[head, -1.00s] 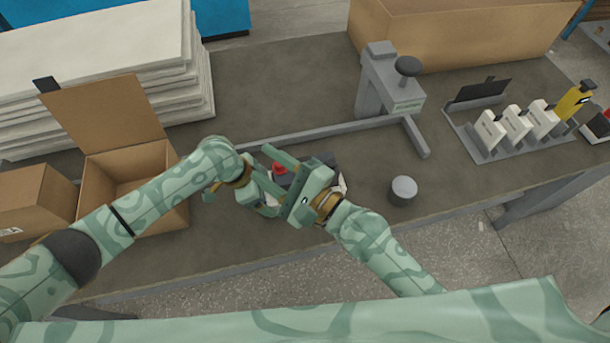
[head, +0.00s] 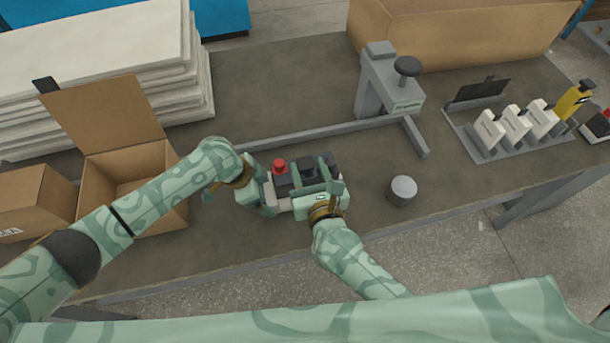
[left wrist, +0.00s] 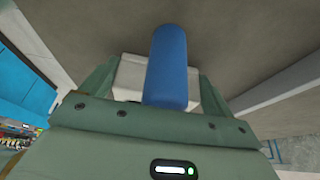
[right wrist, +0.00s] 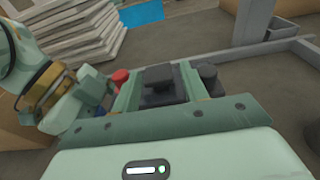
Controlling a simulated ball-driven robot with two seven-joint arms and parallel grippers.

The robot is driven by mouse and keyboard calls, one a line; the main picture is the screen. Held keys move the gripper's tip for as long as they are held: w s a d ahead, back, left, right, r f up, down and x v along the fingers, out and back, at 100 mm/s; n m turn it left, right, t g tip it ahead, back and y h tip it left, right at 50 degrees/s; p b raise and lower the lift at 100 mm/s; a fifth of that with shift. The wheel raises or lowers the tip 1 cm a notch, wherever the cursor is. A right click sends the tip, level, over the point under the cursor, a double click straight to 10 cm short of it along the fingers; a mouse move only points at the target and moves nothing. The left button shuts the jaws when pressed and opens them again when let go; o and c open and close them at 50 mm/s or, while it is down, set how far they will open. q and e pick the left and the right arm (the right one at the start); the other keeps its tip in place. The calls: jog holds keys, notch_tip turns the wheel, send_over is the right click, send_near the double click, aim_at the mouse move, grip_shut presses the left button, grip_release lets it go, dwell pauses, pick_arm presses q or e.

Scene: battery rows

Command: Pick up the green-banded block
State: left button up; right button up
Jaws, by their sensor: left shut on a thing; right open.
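I cannot pick out a green band on any block in these frames. My left gripper (head: 266,193) is shut on a pale block (left wrist: 128,75); a blue rounded cylinder (left wrist: 167,65) stands in front of that block in the left wrist view. A red-topped dark piece (head: 280,168) is just right of the left gripper. My right gripper (head: 313,178) is open, its fingers either side of a black-topped piece (right wrist: 158,82), with no grip visible. Another dark piece (right wrist: 207,78) is just right of its right finger. The lower parts of these pieces are hidden by the grippers.
An open cardboard box (head: 97,195) stands left, before stacked white sheets (head: 90,60). A grey press stand (head: 375,85) is behind, with a grey rail (head: 315,134). A grey cylinder (head: 402,190) stands right. A rack (head: 470,143) holds white blocks and a yellow one.

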aim_at(303, 158)
jog(key=x, duration=0.4)
jog(key=shift+w+a+f, duration=0.2)
jog(key=shift+w+f, duration=0.05)
jog(key=shift+w, duration=0.05)
grip_shut()
dwell(0.8)
jog(key=shift+r, duration=0.15)
